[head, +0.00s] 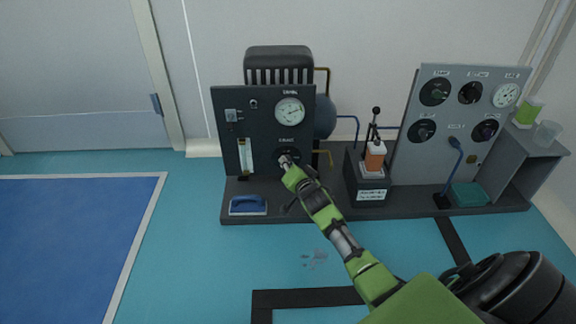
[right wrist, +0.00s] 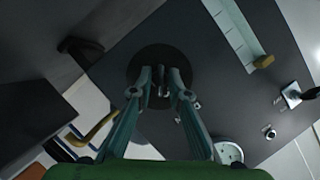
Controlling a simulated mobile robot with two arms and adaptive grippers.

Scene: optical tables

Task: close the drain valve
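A dark round valve dial (head: 290,155) sits low on the right of the black panel (head: 226,125), under a small label I cannot read clearly. My right gripper (head: 288,161) is in front of it and hides much of it. In the right wrist view the black disc (right wrist: 157,57) of the valve lies just beyond my right gripper's fingertips (right wrist: 162,76). A small handle (right wrist: 163,88) shows between the fingers, with a narrow gap to each side. The fingers are apart; I cannot tell whether they touch the handle. My left gripper is not in view.
A white gauge (head: 289,111) is above the valve, and a sight tube (head: 245,156) is at its left.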

